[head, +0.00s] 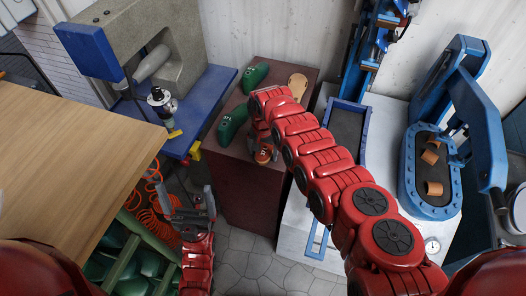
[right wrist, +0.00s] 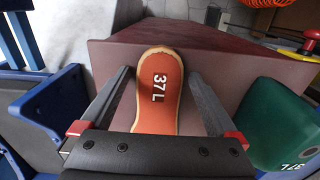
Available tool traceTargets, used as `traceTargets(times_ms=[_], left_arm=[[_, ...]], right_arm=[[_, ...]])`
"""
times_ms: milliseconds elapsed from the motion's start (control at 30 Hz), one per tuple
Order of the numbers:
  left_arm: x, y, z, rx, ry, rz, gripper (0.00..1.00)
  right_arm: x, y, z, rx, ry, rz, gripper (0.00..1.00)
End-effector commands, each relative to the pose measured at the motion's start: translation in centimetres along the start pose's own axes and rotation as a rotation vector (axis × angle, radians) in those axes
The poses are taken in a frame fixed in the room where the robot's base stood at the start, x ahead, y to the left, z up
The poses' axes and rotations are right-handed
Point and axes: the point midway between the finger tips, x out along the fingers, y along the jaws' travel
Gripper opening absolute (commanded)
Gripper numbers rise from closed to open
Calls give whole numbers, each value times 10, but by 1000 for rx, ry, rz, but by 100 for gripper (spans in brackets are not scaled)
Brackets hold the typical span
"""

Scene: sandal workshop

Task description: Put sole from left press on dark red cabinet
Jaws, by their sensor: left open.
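The dark red cabinet (head: 240,190) stands in the middle of the head view; its top also shows in the right wrist view (right wrist: 110,58). An orange-red sole marked 37 L (right wrist: 160,92) lies over the cabinet top, between the fingers of my right gripper (right wrist: 162,75). Gaps show on both sides, so these fingers are open around it. In the head view only a bit of the sole (head: 263,156) shows beneath my right wrist. The left press (head: 347,128) has a dark bed, with no sole visible on it. My left gripper (head: 188,205) is open and empty, low in front of the cabinet.
Green lasts (head: 232,122) and a tan sole (head: 297,84) stand on the cabinet. The right press (head: 430,205) holds two tan pieces. A wooden table (head: 70,150) is at left, a blue machine bench (head: 200,110) behind it. Orange hose (head: 150,220) hangs near my left gripper.

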Motion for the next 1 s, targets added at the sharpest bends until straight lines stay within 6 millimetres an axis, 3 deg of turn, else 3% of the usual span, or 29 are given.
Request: traceTargets(times_ms=[267, 433, 667, 1000], left_arm=[[0, 0, 0, 0, 0, 0, 100], [5, 0, -1, 0, 0, 0, 100], [4, 0, -1, 0, 0, 0, 100], [-26, 1, 4, 0, 0, 0, 100]], right_arm=[[-1, 0, 0, 0, 0, 0, 100], [-15, 0, -1, 1, 1, -2, 100], [-55, 0, -1, 2, 2, -4, 100], [-134, -1, -1, 0, 5, -3, 100]])
